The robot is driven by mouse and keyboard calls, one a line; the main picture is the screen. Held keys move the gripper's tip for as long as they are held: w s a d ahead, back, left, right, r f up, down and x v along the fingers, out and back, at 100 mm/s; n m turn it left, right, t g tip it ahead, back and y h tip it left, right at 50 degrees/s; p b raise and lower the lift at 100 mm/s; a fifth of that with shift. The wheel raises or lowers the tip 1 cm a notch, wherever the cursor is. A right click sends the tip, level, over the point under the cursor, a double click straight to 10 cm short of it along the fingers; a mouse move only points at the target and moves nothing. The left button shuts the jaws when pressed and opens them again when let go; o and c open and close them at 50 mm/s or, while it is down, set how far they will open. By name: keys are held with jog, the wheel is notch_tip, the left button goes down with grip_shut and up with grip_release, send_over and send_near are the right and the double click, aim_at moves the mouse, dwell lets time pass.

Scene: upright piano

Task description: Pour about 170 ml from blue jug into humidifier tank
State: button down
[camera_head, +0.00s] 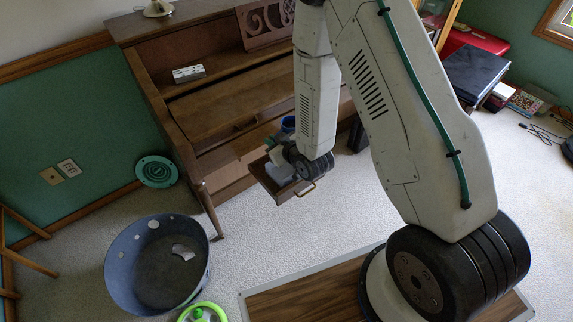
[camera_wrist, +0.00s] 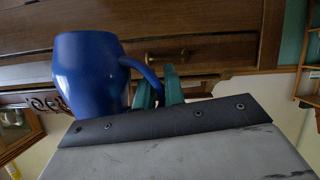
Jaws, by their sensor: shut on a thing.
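The blue jug (camera_wrist: 88,75) fills the left of the wrist view, its handle running to my gripper (camera_wrist: 159,88). The gripper's green fingers are shut on the handle. In the head view only a small part of the jug (camera_head: 288,124) shows behind my arm, beside the piano. A pale, translucent container (camera_head: 279,173), which looks like the humidifier tank, sits in an open wooden drawer (camera_head: 304,190) just below my wrist. My wrist partly covers it, and its opening is not clear. I cannot see any liquid or tell the jug's exact tilt.
The upright piano (camera_head: 205,110) stands behind the drawer, with a small white box (camera_head: 188,74) on it. A large blue tub (camera_head: 113,265) and a green-rimmed item (camera_head: 188,314) stand at the lower left. Books (camera_head: 474,72) lie at the right. Carpet between is clear.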

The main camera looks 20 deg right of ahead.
jog(key=s+a+f+n+g+y, duration=0.2)
jog(key=s+a+f+n+y, duration=0.1)
jog(key=s+a+f, duration=0.5)
jog(key=shift+s+a+f+n+y, duration=0.3)
jog(key=shift+s+a+f+y, duration=0.1)
jog(key=shift+s+f, duration=0.65)
jog(key=shift+w+d+r, duration=0.1)
jog(key=w+d+r+m+g+y, duration=0.1)
jog(key=w+d+r+m+g, duration=0.1)
jog(key=shift+w+d+r+m+y, duration=0.1)
jog(key=shift+w+r+m+y, duration=0.1)
jog(key=shift+m+y, duration=0.15)
jog(key=shift+w+d+f, duration=0.1)
jog(key=shift+d, duration=0.05)
jog(key=shift+w+d+r+m+g+y+p, duration=0.2)
jog(key=shift+w+d+m+g+y, duration=0.15)
jog(key=shift+w+d+m, duration=0.2)
jog(key=shift+w+d+r+m+g+y+p, duration=0.1)
jog(key=shift+w+d+r+m+g+y, duration=0.1)
jog(key=shift+w+d+m+g+y, duration=0.25)
